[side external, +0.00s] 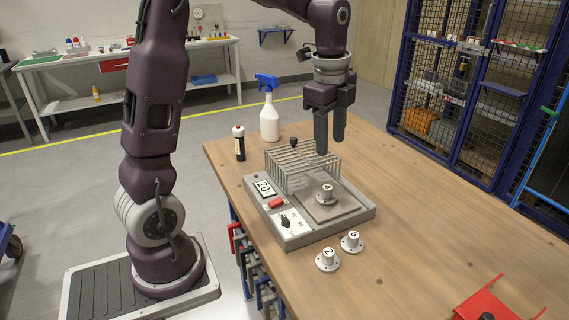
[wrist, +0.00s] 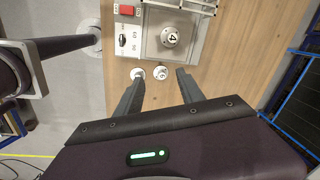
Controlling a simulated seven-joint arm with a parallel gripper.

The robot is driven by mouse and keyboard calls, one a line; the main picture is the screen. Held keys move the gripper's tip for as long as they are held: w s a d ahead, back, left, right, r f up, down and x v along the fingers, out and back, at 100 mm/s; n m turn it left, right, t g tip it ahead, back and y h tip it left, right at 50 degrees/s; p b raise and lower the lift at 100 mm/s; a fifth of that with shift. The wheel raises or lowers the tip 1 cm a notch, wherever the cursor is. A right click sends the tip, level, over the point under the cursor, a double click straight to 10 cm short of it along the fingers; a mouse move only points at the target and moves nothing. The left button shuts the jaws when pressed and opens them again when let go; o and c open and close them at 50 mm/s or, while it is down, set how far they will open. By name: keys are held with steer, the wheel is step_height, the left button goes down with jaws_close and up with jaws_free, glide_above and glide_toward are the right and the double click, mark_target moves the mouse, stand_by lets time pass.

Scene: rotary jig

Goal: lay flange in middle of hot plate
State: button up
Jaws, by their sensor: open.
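The hot plate (side external: 347,211) is a grey unit with a display reading 20, a red switch and a dial on its front panel. A flange marked 4 (side external: 325,195) stands upright on its square plate, near the middle; it also shows in the wrist view (wrist: 170,38). Two more flanges, marked 2 (side external: 327,260) and apparently 6 (side external: 351,243), stand on the table in front of the hot plate.
A wire guard (side external: 291,172) stands over the back and left of the hot plate. A red object (side external: 497,302) lies front right. The table's right side is clear.

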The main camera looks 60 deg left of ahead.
steer(key=s+d+n+t, duration=0.1)
steer(key=s+d+n, duration=0.2)
steer(key=s, duration=0.4)
steer(key=s+d+r+n+t, duration=0.1)
steer(key=s+d+n, duration=0.3)
steer(key=s+n, duration=0.2)
steer(key=s+d+r+n+t, duration=0.1)
steer(key=s+d+n+t, duration=0.1)
steer(key=s, duration=0.6)
steer(key=d+n, duration=0.1)
steer(key=n, duration=0.1)
steer(key=shift+s+d+r+n+h, duration=0.2)
steer(key=shift+s+d+n+h, duration=0.1)
steer(key=shift+s+d+n, duration=0.1)
